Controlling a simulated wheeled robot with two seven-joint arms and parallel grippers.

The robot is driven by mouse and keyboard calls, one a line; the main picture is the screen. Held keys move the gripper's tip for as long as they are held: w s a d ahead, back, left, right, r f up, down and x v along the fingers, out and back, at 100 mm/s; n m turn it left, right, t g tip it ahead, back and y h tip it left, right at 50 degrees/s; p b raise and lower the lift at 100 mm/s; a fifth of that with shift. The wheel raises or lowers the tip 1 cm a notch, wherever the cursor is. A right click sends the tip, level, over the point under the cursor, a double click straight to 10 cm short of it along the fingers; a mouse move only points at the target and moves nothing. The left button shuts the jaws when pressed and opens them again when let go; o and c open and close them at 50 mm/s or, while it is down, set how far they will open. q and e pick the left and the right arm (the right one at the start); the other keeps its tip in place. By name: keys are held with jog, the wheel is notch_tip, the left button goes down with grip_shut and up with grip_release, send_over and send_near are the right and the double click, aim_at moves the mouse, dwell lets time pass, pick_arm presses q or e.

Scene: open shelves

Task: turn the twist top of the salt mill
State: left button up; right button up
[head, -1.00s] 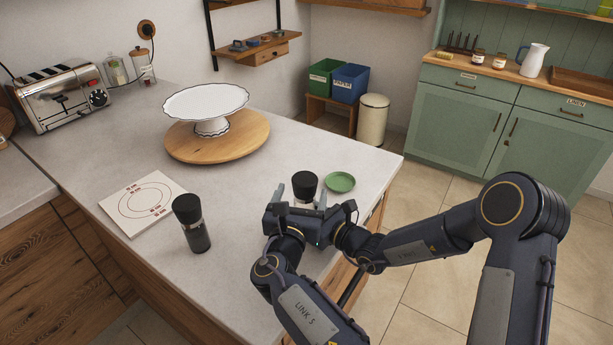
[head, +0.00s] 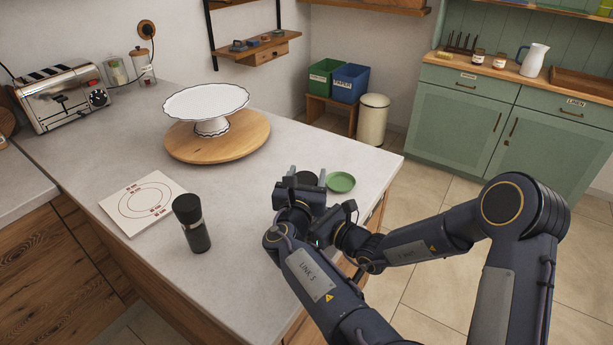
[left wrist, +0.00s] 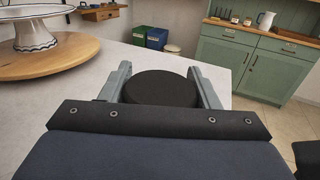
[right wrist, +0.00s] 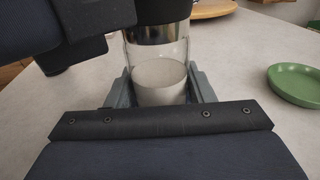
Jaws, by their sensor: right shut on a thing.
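The salt mill is a clear glass body (right wrist: 160,62) with white salt and a black twist top, standing near the counter's right edge. In the head view its black top (head: 307,179) shows between the fingers of my left gripper (head: 308,174). The left wrist view shows the round top (left wrist: 160,88) between the open fingers, with a narrow gap at the right; contact cannot be told. My right gripper (right wrist: 160,88) is shut on the glass body, below the top. In the head view the left gripper hides the mill's body and most of the right gripper.
A green dish (head: 341,182) lies just right of the salt mill. A white cake stand (head: 207,101) stands on a wooden board (head: 240,143) behind. Counter between is clear.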

pick_arm(q)
jog(key=c, duration=0.3)
jog(key=shift+h, duration=0.3)
